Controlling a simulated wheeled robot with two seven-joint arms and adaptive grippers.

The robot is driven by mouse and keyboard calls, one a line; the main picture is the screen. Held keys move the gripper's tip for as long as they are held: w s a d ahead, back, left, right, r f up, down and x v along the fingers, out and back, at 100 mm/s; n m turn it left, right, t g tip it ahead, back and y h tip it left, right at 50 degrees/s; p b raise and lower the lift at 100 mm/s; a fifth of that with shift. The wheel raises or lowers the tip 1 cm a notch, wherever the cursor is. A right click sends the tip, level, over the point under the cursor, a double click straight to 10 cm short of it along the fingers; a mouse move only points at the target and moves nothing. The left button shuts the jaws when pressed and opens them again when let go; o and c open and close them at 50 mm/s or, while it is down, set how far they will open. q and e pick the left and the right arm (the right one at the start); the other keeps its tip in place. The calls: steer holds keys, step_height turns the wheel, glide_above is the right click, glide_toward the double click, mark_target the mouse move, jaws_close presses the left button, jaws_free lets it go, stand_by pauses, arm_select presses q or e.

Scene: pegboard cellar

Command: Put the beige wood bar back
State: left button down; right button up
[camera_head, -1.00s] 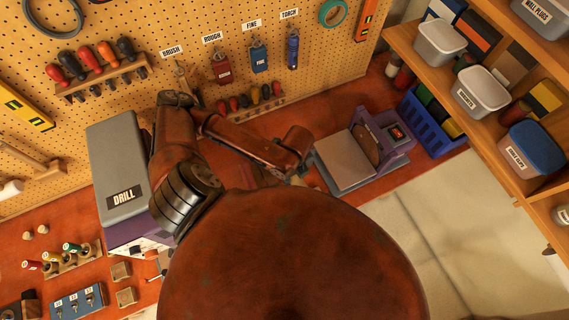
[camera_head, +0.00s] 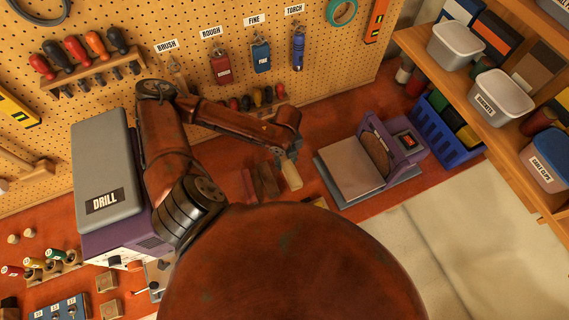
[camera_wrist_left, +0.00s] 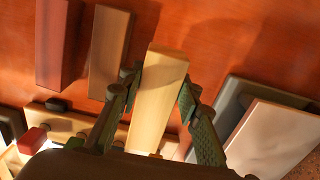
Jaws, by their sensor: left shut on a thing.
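The beige wood bar (camera_head: 291,178) is in my left gripper (camera_head: 289,155) over the red-brown bench; it is pale and narrow. In the left wrist view the bar (camera_wrist_left: 158,100) stands between the two green-padded fingers of my left gripper (camera_wrist_left: 161,84), which are shut on its sides. A brown bar (camera_wrist_left: 109,52) and a dark red bar (camera_wrist_left: 56,45) are side by side to its left, apart from it. I cannot tell whether the held bar touches the bench. My right gripper is not in view.
A purple sander with a grey table (camera_head: 350,169) stands right of the held bar. A grey and purple drill case (camera_head: 103,170) is at the left. The pegboard (camera_head: 185,20) with hanging tools is behind. A blue crate (camera_head: 442,138) is farther right.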

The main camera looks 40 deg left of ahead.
mark_target(284, 164)
arm_select(q)
steer(key=f, duration=0.1)
steer(key=w+a, duration=0.1)
steer(key=f, duration=0.1)
steer(key=shift+w+a+f, duration=0.25)
steer(key=shift+a+f, duration=0.05)
steer(key=shift+f, duration=0.05)
step_height(284, 164, down, 2)
steer(key=shift+s+f+p, duration=0.1)
steer(key=shift+s+p, duration=0.05)
steer(key=shift+p, duration=0.3)
steer(key=shift+f, duration=0.55)
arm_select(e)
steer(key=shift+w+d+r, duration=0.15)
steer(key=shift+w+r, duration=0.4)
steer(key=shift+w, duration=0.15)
arm_select(q)
steer(key=c, duration=1.7)
jaws_free()
steer(key=shift+c, duration=0.2)
steer(key=o, duration=0.3)
steer(key=shift+o, duration=0.2)
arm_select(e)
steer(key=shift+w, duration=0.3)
